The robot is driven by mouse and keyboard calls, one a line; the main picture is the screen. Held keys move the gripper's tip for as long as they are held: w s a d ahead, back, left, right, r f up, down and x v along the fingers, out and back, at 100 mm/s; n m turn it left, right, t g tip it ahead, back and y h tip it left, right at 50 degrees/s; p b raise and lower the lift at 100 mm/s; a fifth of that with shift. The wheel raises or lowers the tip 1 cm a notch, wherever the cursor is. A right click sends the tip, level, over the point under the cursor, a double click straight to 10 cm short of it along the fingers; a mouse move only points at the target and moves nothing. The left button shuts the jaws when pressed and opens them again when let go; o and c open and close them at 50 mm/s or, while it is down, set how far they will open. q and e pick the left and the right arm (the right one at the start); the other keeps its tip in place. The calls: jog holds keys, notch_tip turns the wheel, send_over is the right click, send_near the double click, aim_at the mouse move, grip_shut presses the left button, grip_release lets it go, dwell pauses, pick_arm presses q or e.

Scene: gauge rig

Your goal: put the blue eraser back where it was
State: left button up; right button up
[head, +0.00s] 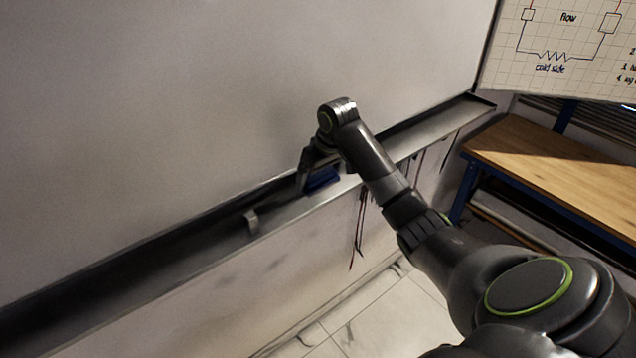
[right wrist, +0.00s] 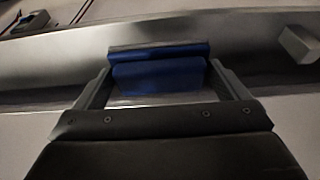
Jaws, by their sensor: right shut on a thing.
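The blue eraser (head: 322,178) is at the long grey tray (head: 290,212) under the whiteboard in the head view. In the right wrist view the blue eraser (right wrist: 160,72) lies between the two fingers of my right gripper (right wrist: 158,85). My right gripper (head: 318,176) is shut on it from above the tray. I cannot tell whether the eraser touches the tray floor. My left gripper is not in view.
A small grey block (head: 251,220) stands on the tray to the left of the eraser; it also shows in the right wrist view (right wrist: 299,44). Dark cables (head: 359,225) hang below the tray. A wooden bench (head: 560,175) stands at the right. The tray's left part looks clear.

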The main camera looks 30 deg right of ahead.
aim_at(319, 199)
jog(key=shift+f, duration=0.4)
jog(key=x, duration=0.1)
jog(key=p+x, duration=0.1)
jog(key=x, duration=0.2)
jog(key=shift+s+f, duration=0.1)
jog(key=shift+s, duration=0.25)
jog(key=shift+f, duration=0.2)
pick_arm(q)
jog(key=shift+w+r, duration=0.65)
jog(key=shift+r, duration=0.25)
pick_arm(e)
jog(key=o, duration=0.5)
jog(key=b+v, duration=0.3)
jog(key=v, duration=0.8)
jog(key=shift+b, duration=0.4)
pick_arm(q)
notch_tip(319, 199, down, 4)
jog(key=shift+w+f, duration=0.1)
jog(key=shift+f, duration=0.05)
pick_arm(e)
jog(key=shift+s+r, duration=0.15)
jog(key=shift+r, duration=0.5)
